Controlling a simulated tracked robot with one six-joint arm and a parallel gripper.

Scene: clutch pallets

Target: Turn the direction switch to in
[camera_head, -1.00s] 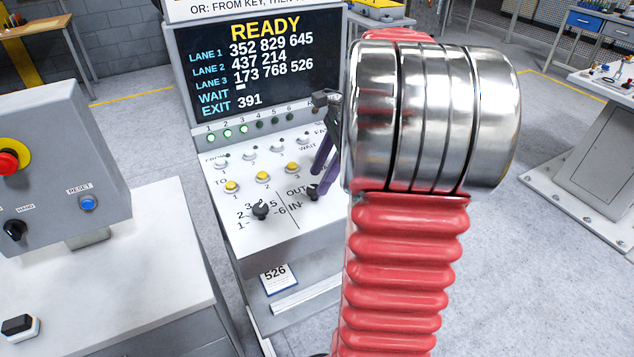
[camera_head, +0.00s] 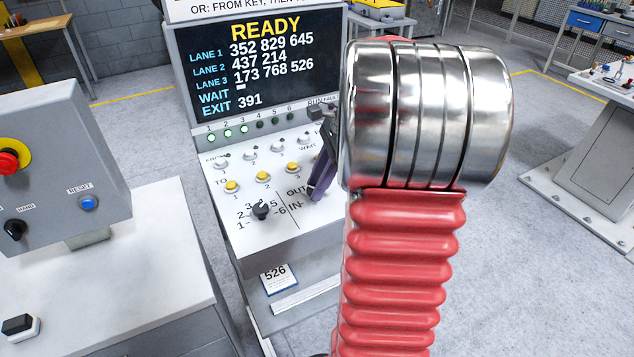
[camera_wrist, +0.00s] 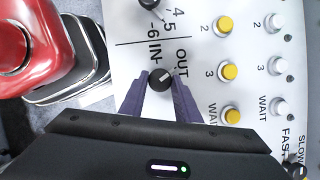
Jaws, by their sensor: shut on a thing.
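The direction switch (camera_wrist: 160,79) is a black round knob with a white mark, on the white panel beside the printed words IN and OUT. In the wrist view its mark slants up and right, toward OUT. My gripper (camera_wrist: 159,84) has a purple finger on each side of the knob and is shut on it. In the head view my gripper (camera_head: 318,188) reaches down to the panel beside OUT and IN, and its fingers hide most of the knob.
A black numbered dial (camera_head: 261,210) stands left of the switch. Yellow buttons (camera_head: 263,177) and white knobs (camera_head: 250,154) sit above on the same panel. The screen (camera_head: 260,65) reads READY. A grey box with a red button (camera_head: 8,162) stands at left.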

